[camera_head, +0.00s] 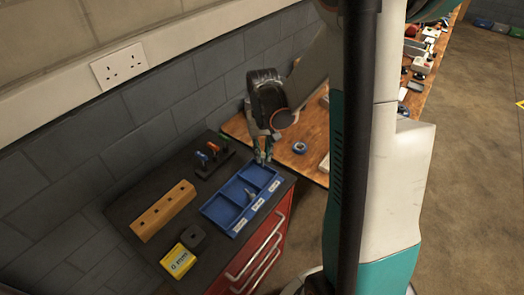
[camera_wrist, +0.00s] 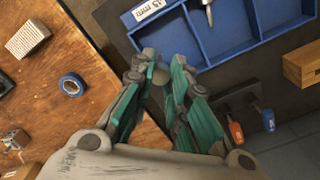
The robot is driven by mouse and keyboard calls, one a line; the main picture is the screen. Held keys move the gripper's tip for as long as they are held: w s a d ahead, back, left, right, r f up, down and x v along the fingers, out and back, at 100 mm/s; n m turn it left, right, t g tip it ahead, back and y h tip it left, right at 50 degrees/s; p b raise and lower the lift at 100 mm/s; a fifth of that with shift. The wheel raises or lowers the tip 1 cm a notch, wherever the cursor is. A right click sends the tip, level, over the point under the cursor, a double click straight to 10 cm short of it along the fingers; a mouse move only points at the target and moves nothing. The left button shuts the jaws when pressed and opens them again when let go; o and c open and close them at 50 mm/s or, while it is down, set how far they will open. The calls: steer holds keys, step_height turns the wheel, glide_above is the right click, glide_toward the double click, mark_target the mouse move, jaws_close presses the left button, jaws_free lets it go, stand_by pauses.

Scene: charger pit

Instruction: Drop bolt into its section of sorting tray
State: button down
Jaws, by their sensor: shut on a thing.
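The blue sorting tray (camera_head: 221,211) lies on the dark top of the red cabinet, with sections side by side and white labels along its front edge. It also shows at the top of the wrist view (camera_wrist: 228,38). A small silver metal piece (camera_head: 249,193) lies in the middle section, also in the wrist view (camera_wrist: 209,12). My gripper (camera_head: 263,158) is above the tray's far end, pointing down. In the wrist view my gripper (camera_wrist: 165,72) is shut on a small grey round-ended thing, the bolt (camera_wrist: 158,77), mostly hidden by the fingers.
A wooden block with holes (camera_head: 163,210), a yellow box (camera_head: 178,262) and a dark block (camera_head: 194,238) stand left of the tray. A rack with red and blue-handled tools (camera_head: 212,158) is behind it. A wooden bench with blue tape (camera_head: 299,147) adjoins the cabinet.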

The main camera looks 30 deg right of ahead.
mark_target(263, 157)
steer(key=shift+f+b, duration=1.7)
steer(key=shift+f, duration=0.95)
steer(key=c, duration=1.5)
jaws_free()
steer(key=shift+o, duration=0.2)
steer(key=shift+r, duration=0.1)
step_height(263, 157, up, 12)
steer(key=shift+f, duration=0.1)
steer(key=shift+a, duration=0.1)
